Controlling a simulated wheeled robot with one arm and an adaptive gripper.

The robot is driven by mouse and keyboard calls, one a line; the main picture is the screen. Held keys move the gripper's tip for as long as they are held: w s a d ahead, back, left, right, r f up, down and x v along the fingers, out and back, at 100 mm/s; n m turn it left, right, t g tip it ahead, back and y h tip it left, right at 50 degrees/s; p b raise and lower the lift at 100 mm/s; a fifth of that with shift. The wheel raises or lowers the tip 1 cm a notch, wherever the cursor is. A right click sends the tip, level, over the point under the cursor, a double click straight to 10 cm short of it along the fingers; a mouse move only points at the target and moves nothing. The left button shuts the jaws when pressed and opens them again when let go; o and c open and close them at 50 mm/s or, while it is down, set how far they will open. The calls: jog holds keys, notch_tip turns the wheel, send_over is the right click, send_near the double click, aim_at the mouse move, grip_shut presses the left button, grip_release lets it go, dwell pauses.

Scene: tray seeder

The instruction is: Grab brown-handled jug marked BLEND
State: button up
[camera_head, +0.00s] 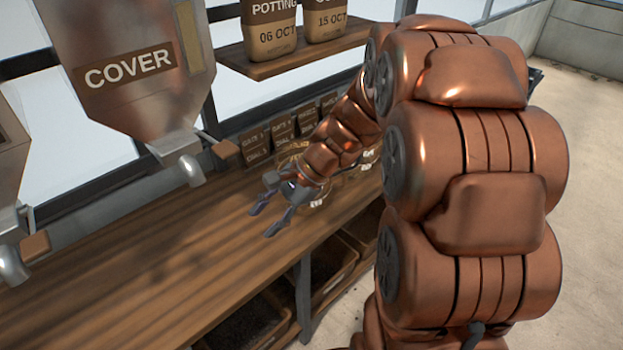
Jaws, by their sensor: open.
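I see no jug marked BLEND and no brown jug handle that I can make out. My gripper (264,221) is open and empty, above the wooden bench (150,250), with its fingers pointing down and to the left. My copper arm covers the right part of the bench. Some small pale and tan objects show partly behind the wrist, too hidden to tell what they are.
A metal hopper marked COVER (125,75) hangs over the bench, with another at the left edge. Dark lettered cards (256,150) stand at the back. A shelf (290,62) holds two bags. Crates (262,322) sit below. The bench's front left is clear.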

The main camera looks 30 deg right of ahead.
jog(key=w+d+f+m+t+h+p, duration=0.1)
jog(key=w+d+m+t, duration=0.3)
jog(key=d, duration=0.6)
jog(key=w+d+m+t+h, duration=0.1)
jog(key=w+d+m+t, duration=0.2)
jog(key=w+d+m, duration=0.55)
jog(key=w+d+f+m+t+h+p, duration=0.1)
jog(key=w+d+m+t, duration=0.2)
jog(key=d, duration=0.9)
jog(key=shift+m, duration=0.45)
jog(key=shift+f+p+x, duration=0.15)
jog(key=shift+p+x, duration=0.35)
jog(key=shift+x, duration=1.1)
jog(key=shift+f+p+x, duration=0.1)
jog(key=shift+p+x, duration=0.35)
jog(key=shift+x, duration=1.15)
jog(key=shift+s+a, duration=0.1)
jog(key=shift+s, duration=0.1)
grip_shut()
